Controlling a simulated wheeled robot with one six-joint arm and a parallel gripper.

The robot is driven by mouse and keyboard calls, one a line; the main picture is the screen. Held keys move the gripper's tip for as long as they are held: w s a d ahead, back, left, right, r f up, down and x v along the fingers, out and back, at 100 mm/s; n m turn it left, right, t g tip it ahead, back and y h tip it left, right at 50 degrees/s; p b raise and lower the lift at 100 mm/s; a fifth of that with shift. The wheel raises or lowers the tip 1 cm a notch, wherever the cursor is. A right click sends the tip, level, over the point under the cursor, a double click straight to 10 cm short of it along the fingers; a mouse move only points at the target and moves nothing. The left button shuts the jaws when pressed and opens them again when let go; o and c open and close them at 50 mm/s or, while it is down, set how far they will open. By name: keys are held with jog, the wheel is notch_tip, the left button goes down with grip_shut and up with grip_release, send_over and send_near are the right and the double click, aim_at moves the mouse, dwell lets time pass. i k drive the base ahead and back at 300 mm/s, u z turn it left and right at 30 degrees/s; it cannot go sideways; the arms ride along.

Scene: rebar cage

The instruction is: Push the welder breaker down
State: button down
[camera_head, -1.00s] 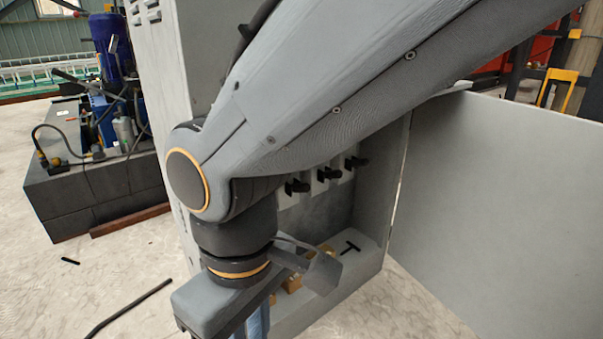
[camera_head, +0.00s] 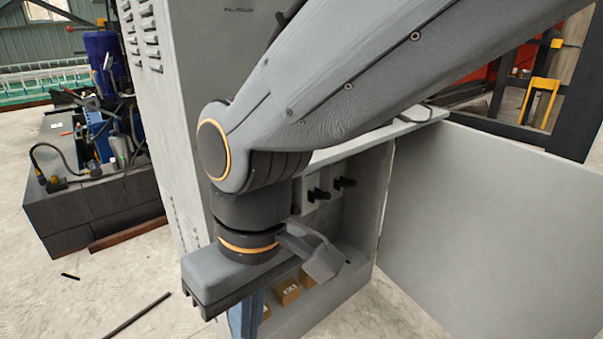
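A grey cabinet (camera_head: 165,60) stands open in front of me. Two black breaker levers show inside it, a left one (camera_head: 318,195) and a right one (camera_head: 343,183), on pale breaker bodies. Both stick out toward the front. No readable label shows which is the welder breaker, and my arm hides the panel to their left. My gripper (camera_head: 235,315) hangs below my wrist, in front of the cabinet opening, lower than the levers and to their left. It appears apart from them. Its fingertips are largely hidden or cut off by the frame, so its opening does not show.
The open cabinet door (camera_head: 490,220) fills the right side. Small brown boxes (camera_head: 287,291) lie on the cabinet floor. A dark block with a blue machine (camera_head: 100,130) stands at left.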

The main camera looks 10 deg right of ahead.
aim_at(318, 196)
jog(key=k, duration=1)
jog(key=z, duration=1.35)
jog(key=i, duration=1)
jog(key=u, duration=1.2)
